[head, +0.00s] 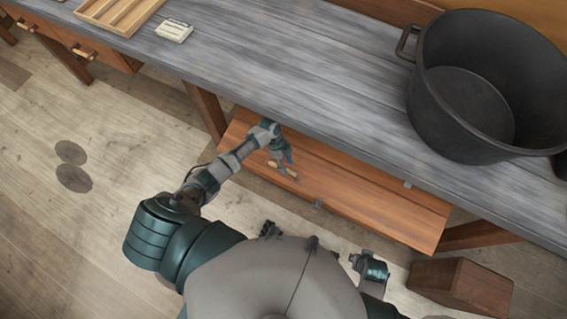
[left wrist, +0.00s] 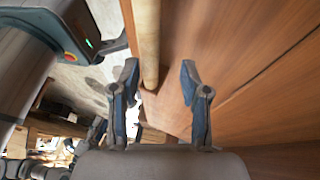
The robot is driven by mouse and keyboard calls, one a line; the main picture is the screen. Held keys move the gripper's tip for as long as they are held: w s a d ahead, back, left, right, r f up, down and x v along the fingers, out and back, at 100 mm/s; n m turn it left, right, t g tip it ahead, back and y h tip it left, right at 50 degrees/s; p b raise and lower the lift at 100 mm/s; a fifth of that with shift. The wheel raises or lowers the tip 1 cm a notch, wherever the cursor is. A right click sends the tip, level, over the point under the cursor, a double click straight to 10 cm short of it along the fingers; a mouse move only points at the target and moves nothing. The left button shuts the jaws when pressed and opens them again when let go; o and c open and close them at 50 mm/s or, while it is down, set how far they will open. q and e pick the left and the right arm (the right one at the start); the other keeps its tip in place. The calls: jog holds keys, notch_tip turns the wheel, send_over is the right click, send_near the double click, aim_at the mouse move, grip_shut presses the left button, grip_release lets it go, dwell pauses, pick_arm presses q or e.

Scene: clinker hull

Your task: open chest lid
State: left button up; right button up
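The wooden chest sits under the grey workbench, and its reddish-brown lid (head: 365,188) looks down flat. A pale wooden bar handle (head: 284,172) is on the lid. My left gripper (head: 284,160) reaches down to this handle. In the left wrist view the handle (left wrist: 149,40) runs between the two spread fingers (left wrist: 158,88), with a visible gap on both sides. The left gripper is open and holds nothing. Small grey metal fittings (head: 319,203) show at the lid's edge.
The workbench top (head: 290,60) overhangs the chest's back. A large black pot (head: 440,110) stands on it at right, a slatted wooden tray (head: 120,12) and a small pale block (head: 174,31) at left. A brown wooden block (head: 460,285) stands on the floor at right. Floor at left is clear.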

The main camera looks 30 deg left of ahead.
pick_arm(q)
jog(key=shift+v, duration=1.55)
send_over(266, 146)
jog(key=shift+s+f, duration=0.1)
jog(key=shift+f, duration=0.1)
